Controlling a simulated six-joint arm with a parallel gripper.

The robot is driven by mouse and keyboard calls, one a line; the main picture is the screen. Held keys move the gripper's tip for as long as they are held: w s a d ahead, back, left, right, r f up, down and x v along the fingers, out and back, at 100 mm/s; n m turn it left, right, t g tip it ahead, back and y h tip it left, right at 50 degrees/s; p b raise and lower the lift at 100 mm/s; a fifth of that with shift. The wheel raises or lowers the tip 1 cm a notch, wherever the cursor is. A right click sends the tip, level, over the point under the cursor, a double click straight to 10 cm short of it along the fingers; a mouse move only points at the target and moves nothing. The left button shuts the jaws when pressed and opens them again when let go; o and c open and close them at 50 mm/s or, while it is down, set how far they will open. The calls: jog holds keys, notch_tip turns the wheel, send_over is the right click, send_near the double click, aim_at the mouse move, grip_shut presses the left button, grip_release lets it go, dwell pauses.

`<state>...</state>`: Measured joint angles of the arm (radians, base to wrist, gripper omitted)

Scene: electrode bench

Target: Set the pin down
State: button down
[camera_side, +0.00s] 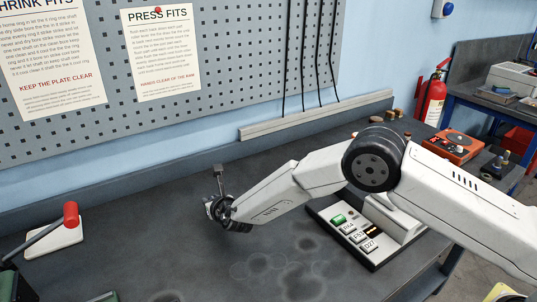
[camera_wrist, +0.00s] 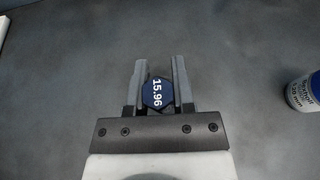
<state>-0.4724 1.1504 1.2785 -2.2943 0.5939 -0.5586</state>
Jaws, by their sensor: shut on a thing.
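The pin (camera_wrist: 157,93) shows in the wrist view as a dark blue hexagonal head marked 15.96. It sits between the two grey fingers of my gripper (camera_wrist: 159,85), which is shut on it. The pin's shank is hidden below its head. In the side view my gripper (camera_side: 215,207) is over the dark bench left of centre. The pin is too small and covered there to make out, and I cannot tell whether its lower end touches the bench.
A labelled cylinder (camera_wrist: 303,93) stands at the right edge of the wrist view. In the side view a red-handled lever (camera_side: 70,215) on a white base is at left, and a panel with labelled keys (camera_side: 355,232) at right. Bench between is mostly clear.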

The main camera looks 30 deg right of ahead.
jog(key=shift+w+f, duration=0.15)
jog(key=shift+f, duration=1.55)
jog(key=shift+f, duration=0.15)
jog(key=shift+c, duration=2.3)
grip_release()
jog(key=shift+v, duration=6)
